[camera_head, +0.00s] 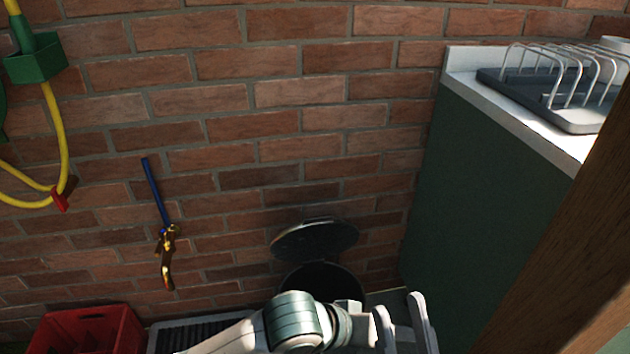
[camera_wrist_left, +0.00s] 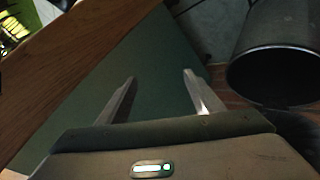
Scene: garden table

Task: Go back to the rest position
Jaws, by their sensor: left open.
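My left gripper (camera_wrist_left: 158,95) shows in the left wrist view, open and empty. Its fingers point toward a dark green panel. A dark round bin (camera_wrist_left: 283,62) is to the right of these fingers and apart from them.
A green-sided counter (camera_head: 490,190) with a dish rack (camera_head: 560,85) stands at the right. A wooden beam (camera_head: 565,245) crosses the lower right. The bin's lid (camera_head: 315,238) is raised. A red crate (camera_head: 88,330) sits lower left. A brass tap (camera_head: 167,250) projects from the brick wall.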

